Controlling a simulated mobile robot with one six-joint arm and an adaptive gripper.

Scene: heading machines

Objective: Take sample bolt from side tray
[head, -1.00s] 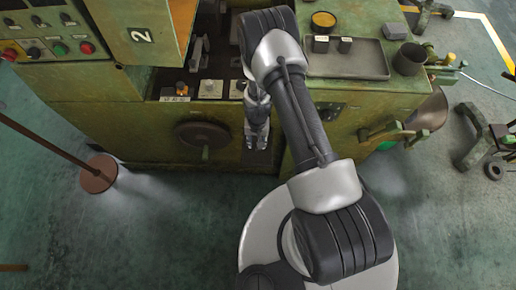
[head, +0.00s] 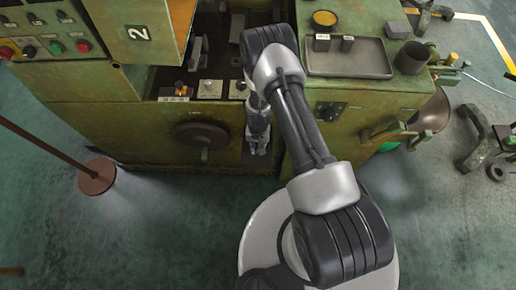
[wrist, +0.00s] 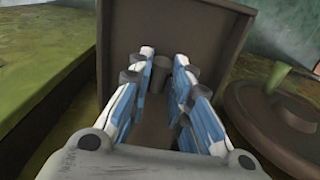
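The side tray is a dark brown, box-like tray (wrist: 198,27) ahead of my gripper in the wrist view. My gripper (wrist: 164,56) has blue and white fingers that reach into it, with a clear gap between them. A dark grey cylinder, seemingly the sample bolt (wrist: 160,68), is in the gap near the fingertips. I cannot tell whether a finger touches it. In the head view my gripper (head: 258,148) is low at the green machine's front; its fingers are too small to read, and my arm hides part of the tray.
A handwheel (head: 201,135) sits left of my gripper on the machine's front and shows large at right in the wrist view (wrist: 275,125). A grey tray (head: 348,66) with two small dark blocks lies on the machine top. A post base (head: 97,177) stands on open floor.

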